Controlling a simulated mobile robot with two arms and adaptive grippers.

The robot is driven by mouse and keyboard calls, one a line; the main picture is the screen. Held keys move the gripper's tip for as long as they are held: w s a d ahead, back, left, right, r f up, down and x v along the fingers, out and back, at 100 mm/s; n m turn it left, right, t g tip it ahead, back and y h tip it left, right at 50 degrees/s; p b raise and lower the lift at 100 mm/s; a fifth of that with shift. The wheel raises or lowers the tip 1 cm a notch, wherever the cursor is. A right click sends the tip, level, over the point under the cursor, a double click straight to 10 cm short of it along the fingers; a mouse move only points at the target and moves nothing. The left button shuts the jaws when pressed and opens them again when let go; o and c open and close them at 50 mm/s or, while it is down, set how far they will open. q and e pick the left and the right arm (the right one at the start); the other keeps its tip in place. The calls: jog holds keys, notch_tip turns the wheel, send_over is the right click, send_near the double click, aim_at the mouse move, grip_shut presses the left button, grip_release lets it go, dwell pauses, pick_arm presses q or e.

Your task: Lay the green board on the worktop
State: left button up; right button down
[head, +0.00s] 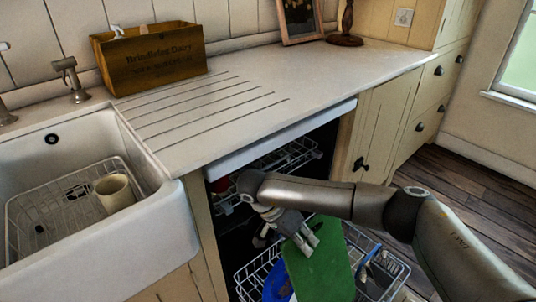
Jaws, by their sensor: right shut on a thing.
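The green board (318,268) stands tilted at the open dishwasher, over its pulled-out lower rack (388,267). My right gripper (304,241) is shut on the board's upper edge. The board's lower part runs out of the bottom of the picture, so I cannot tell whether it touches the rack. The white worktop (310,82) lies above and behind the gripper, with a broad bare surface. My left gripper is not in view.
A wooden crate (150,58) stands at the worktop's back left. A picture frame (299,18) and a dark wooden stand (345,38) are at the back. A blue item (277,282) lies beside the board. The sink (168,212) at left holds a cup (115,193).

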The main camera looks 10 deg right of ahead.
jog(key=shift+r, duration=0.15)
